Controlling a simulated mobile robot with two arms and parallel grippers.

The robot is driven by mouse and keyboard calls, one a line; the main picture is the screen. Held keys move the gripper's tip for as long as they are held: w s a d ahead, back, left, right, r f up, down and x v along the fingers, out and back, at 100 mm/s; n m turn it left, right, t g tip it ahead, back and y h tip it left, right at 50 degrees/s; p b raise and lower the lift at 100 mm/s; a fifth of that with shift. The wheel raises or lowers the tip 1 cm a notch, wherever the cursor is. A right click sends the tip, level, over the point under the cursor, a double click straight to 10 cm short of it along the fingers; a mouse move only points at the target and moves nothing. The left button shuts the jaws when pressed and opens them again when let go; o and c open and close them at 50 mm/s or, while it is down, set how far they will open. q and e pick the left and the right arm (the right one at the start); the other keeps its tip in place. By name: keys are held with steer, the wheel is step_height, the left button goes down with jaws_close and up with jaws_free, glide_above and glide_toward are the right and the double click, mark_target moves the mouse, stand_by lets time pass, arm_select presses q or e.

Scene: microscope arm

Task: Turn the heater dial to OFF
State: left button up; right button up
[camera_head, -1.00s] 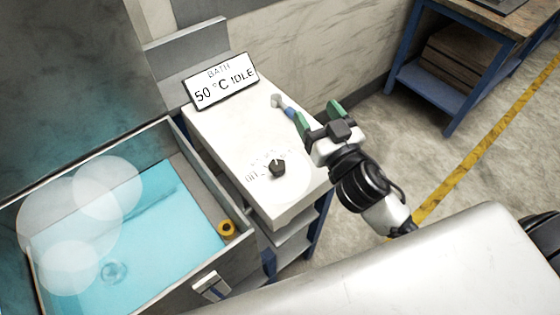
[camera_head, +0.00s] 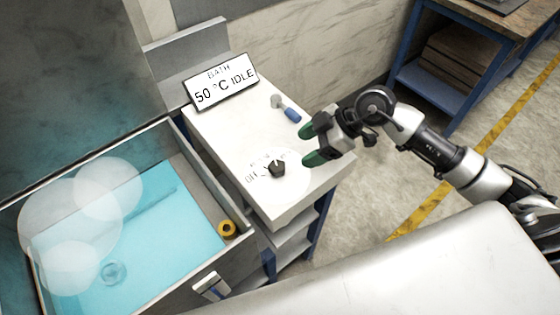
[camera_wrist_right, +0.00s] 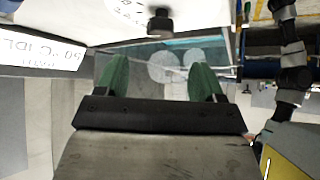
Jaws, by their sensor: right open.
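The heater dial (camera_head: 277,168) is a small black knob on the white top of the cabinet (camera_head: 300,201), with printed markings around it and OFF on its left side. It also shows in the right wrist view as a dark knob (camera_wrist_right: 160,22) at the top centre. My right gripper (camera_head: 309,145) is open and empty, just to the right of the dial and apart from it. Its green fingertips (camera_wrist_right: 158,78) point toward the dial's side. The dial's exact setting is too small to tell. My left gripper is not in view.
A sign (camera_head: 221,81) reading "BATH 50 °C IDLE" stands at the cabinet's back. A water bath (camera_head: 150,235) with blue water is at the left. A blue workbench (camera_head: 432,90) stands at the back right.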

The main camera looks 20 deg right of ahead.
mark_target(277, 165)
steer(key=p+x, duration=0.1)
steer(key=x, duration=0.8)
steer(key=shift+a, duration=0.15)
steer(key=shift+c, duration=0.5)
steer(key=shift+r, duration=0.1)
steer(key=c, duration=0.8)
steer(key=shift+c, duration=0.2)
